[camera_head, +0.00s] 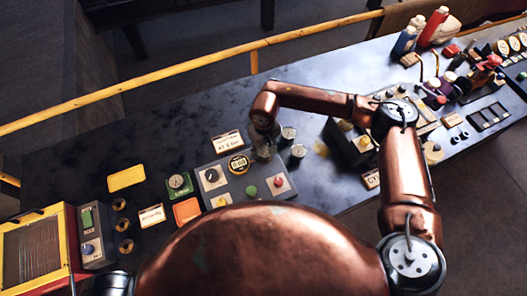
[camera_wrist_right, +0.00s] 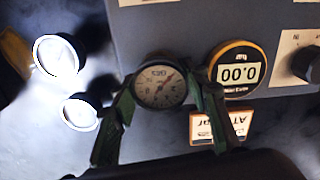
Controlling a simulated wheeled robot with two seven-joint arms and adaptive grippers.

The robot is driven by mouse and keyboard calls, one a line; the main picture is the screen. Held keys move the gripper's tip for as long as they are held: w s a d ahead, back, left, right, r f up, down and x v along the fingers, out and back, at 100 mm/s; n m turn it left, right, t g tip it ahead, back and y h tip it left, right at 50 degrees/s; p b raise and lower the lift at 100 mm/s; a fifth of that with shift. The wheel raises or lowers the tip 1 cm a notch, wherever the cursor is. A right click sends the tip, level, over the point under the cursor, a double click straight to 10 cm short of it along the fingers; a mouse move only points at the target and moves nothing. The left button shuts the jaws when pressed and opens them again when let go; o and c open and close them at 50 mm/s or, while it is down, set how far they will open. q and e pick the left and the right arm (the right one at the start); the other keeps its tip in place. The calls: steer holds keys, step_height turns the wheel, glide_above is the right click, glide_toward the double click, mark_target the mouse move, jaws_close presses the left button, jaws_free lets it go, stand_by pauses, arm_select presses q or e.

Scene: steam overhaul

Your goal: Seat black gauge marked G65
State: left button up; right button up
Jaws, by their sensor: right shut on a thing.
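My right gripper (camera_head: 265,151) is over the right part of the grey control panel (camera_head: 222,193). In the right wrist view its green fingers (camera_wrist_right: 160,105) are shut on a round dial gauge (camera_wrist_right: 160,87) with a dark rim, pale face and red needle. The marking on its face is too small to read for certain. The gauge is at the panel's edge in that view; whether it touches the panel cannot be told. My left gripper is not in view.
A digital gauge (camera_wrist_right: 238,70) reading 0.00 sits close beside the held gauge, with a label plate (camera_wrist_right: 220,125) near it. Two loose white-faced gauges (camera_head: 289,132) (camera_head: 299,150) are on the dark bench right of the gripper. A yellow rail (camera_head: 190,73) runs behind.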

stand_by(0.3)
steer(key=o, duration=1.4)
steer(key=shift+o, duration=0.4)
steer(key=shift+f, duration=0.1)
steer(key=shift+o, duration=1.1)
steer(key=shift+r+p, duration=0.55)
steer(key=shift+r, duration=2.8)
